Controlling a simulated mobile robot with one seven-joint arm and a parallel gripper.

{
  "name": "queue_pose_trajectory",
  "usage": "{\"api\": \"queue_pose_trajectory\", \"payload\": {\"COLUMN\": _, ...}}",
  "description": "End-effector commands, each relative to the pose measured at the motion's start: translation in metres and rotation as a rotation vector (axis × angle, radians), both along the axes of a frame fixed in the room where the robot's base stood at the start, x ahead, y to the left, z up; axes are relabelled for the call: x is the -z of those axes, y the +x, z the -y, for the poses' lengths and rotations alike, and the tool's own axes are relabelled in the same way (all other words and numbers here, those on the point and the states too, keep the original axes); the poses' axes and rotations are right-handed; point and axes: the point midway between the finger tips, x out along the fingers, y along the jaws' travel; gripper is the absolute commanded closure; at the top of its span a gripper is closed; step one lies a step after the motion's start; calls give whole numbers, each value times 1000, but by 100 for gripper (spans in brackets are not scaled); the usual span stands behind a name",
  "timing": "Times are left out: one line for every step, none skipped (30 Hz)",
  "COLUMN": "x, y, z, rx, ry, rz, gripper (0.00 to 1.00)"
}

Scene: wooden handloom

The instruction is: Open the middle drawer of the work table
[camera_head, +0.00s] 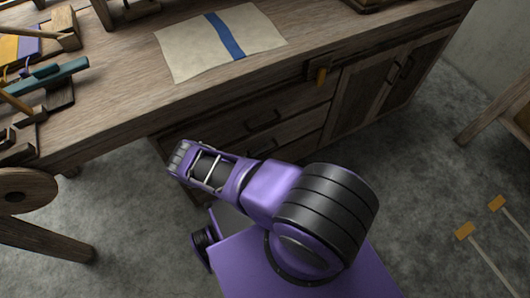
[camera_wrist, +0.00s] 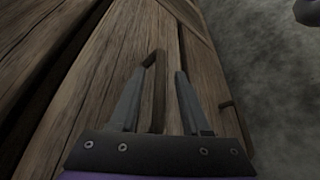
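The wooden work table (camera_head: 110,105) spans the head view. Its drawer stack (camera_head: 292,103) has a dark bar handle (camera_head: 264,121) on the upper front; the lower fronts are partly hidden behind my arm. In the wrist view my gripper (camera_wrist: 160,73) is open, its two grey fingers pointing at a wooden drawer front (camera_wrist: 122,50). A dark bar handle (camera_wrist: 155,75) shows between the fingers, with a gap on each side. I cannot tell how deep the fingers reach around it, or which drawer it belongs to. The fingertips are not clear in the head view.
Another handle (camera_wrist: 228,104) shows right of my fingers, past a seam. A cloth with a blue stripe (camera_head: 190,48) and wooden tools (camera_head: 45,80) lie on the tabletop. Cabinet doors (camera_head: 360,90) stand right of the drawers. A wooden wheel (camera_head: 22,190) is at left.

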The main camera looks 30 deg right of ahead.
Motion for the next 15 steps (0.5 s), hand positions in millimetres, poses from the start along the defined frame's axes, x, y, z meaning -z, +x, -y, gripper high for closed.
{"api": "queue_pose_trajectory", "payload": {"x": 0, "y": 0, "z": 0, "rx": 0, "ry": 0, "rz": 0, "gripper": 60}}
{"api": "queue_pose_trajectory", "payload": {"x": 0, "y": 0, "z": 0, "rx": 0, "ry": 0, "rz": 0, "gripper": 66}}
{"api": "queue_pose_trajectory", "payload": {"x": 0, "y": 0, "z": 0, "rx": 0, "ry": 0, "rz": 0, "gripper": 73}}
{"api": "queue_pose_trajectory", "payload": {"x": 0, "y": 0, "z": 0, "rx": 0, "ry": 0, "rz": 0, "gripper": 78}}
{"api": "queue_pose_trajectory", "payload": {"x": 0, "y": 0, "z": 0, "rx": 0, "ry": 0, "rz": 0, "gripper": 84}}
{"api": "queue_pose_trajectory", "payload": {"x": 0, "y": 0, "z": 0, "rx": 0, "ry": 0, "rz": 0, "gripper": 91}}
{"api": "queue_pose_trajectory", "payload": {"x": 0, "y": 0, "z": 0, "rx": 0, "ry": 0, "rz": 0, "gripper": 96}}
{"api": "queue_pose_trajectory", "payload": {"x": 0, "y": 0, "z": 0, "rx": 0, "ry": 0, "rz": 0, "gripper": 100}}
{"api": "queue_pose_trajectory", "payload": {"x": 0, "y": 0, "z": 0, "rx": 1, "ry": -1, "rz": 0, "gripper": 100}}
{"api": "queue_pose_trajectory", "payload": {"x": 0, "y": 0, "z": 0, "rx": 1, "ry": -1, "rz": 0, "gripper": 100}}
{"api": "queue_pose_trajectory", "payload": {"x": 0, "y": 0, "z": 0, "rx": 1, "ry": -1, "rz": 0, "gripper": 100}}
{"api": "queue_pose_trajectory", "payload": {"x": 0, "y": 0, "z": 0, "rx": 1, "ry": -1, "rz": 0, "gripper": 100}}
{"api": "queue_pose_trajectory", "payload": {"x": 0, "y": 0, "z": 0, "rx": 1, "ry": -1, "rz": 0, "gripper": 100}}
{"api": "queue_pose_trajectory", "payload": {"x": 0, "y": 0, "z": 0, "rx": 1, "ry": -1, "rz": 0, "gripper": 100}}
{"api": "queue_pose_trajectory", "payload": {"x": 0, "y": 0, "z": 0, "rx": 1, "ry": -1, "rz": 0, "gripper": 100}}
